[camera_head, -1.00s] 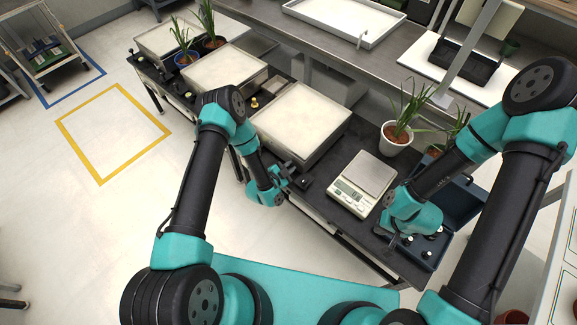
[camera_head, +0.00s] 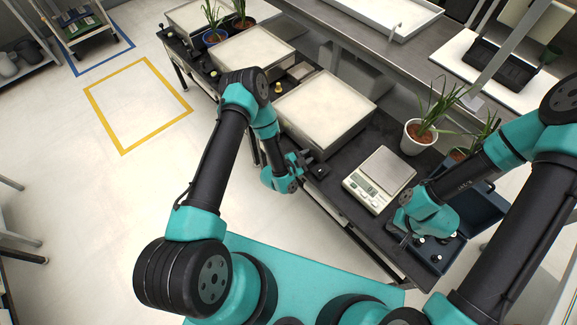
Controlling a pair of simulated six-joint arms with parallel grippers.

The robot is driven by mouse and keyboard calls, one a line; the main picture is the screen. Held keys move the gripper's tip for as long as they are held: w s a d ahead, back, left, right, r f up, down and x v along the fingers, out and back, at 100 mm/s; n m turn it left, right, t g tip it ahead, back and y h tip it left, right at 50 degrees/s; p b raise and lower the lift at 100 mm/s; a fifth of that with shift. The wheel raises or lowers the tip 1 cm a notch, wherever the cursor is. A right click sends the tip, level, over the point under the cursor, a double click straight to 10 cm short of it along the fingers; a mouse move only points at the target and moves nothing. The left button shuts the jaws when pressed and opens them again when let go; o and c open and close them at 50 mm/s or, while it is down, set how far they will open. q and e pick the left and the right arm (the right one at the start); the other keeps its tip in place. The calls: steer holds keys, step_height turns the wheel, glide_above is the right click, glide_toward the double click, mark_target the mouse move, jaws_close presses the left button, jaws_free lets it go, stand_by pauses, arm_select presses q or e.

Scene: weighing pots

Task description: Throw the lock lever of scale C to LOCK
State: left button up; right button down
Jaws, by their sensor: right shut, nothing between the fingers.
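Three wide scales with pale square tops stand in a row on the dark bench: a far one (camera_head: 207,14), a middle one (camera_head: 253,56) and a near one (camera_head: 325,103). I cannot read letters on them, so I cannot tell which is C. A small dark fitting (camera_head: 320,171) sits on the bench by the near scale's front corner; I cannot tell if it is a lock lever. My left gripper (camera_head: 305,160) is close beside this fitting, at the bench front edge; its fingers are too small to judge. My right gripper (camera_head: 400,236) is shut and empty beside the blue case.
A small digital balance (camera_head: 380,179) stands right of the near scale. A potted plant (camera_head: 420,136) is behind it. The open blue case (camera_head: 470,215) holds small weights under my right arm. Open floor lies left.

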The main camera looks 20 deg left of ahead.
arm_select(q)
steer(key=v, duration=1.6)
steer(key=shift+s+a, duration=0.2)
steer(key=shift+s, duration=0.05)
steer(key=shift+r, duration=0.1)
steer(key=s+a+r+n+g+y, duration=0.1)
steer(key=s+r+n+g+y, duration=0.2)
steer(key=s+r+n+g, duration=0.4)
steer(key=s+n+g, duration=0.1)
steer(key=n+g, duration=0.5)
steer(key=n, duration=0.1)
steer(key=shift+a+n+y, duration=0.25)
steer(key=shift+n+y, duration=0.05)
steer(key=shift+y, duration=0.1)
steer(key=shift+s+r, duration=0.1)
steer(key=shift+r, duration=0.05)
